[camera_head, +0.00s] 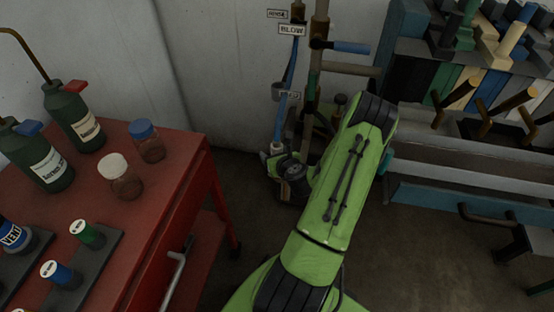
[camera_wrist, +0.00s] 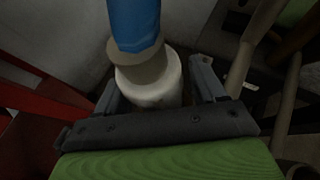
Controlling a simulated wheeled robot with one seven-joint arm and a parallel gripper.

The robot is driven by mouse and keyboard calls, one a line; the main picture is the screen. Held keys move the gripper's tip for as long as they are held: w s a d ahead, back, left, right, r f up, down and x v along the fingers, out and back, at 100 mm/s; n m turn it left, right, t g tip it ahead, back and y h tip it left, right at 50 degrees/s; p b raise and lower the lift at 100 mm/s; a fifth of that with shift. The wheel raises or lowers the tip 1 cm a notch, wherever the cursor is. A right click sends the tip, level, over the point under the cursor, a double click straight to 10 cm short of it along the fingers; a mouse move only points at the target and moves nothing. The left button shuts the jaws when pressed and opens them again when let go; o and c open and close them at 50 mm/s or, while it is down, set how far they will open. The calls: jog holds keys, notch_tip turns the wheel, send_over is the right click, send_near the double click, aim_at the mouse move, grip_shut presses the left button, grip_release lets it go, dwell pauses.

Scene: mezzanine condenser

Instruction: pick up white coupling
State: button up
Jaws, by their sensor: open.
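The white coupling (camera_wrist: 150,88) is a pale, worn cylinder with a greyish collar on top. A blue hose (camera_wrist: 134,22) runs into its top. In the head view the coupling (camera_head: 276,148) shows small and partly hidden, low by the wall at the foot of the blue hose (camera_head: 281,112). My gripper (camera_wrist: 156,84) is open, with one finger on each side of the coupling in the wrist view. A gap shows at the right finger; contact at the left finger cannot be told. The coupling's lower part is hidden behind my gripper.
Vertical pipes (camera_head: 309,92) with hanging tags stand close to the right of the coupling. A red cart (camera_head: 180,170) with bottles and jars is at the left. A rack with wooden-handled tools (camera_head: 500,100) and a blue bench rail (camera_head: 450,198) are at the right.

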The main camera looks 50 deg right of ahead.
grip_shut()
dwell(0.3)
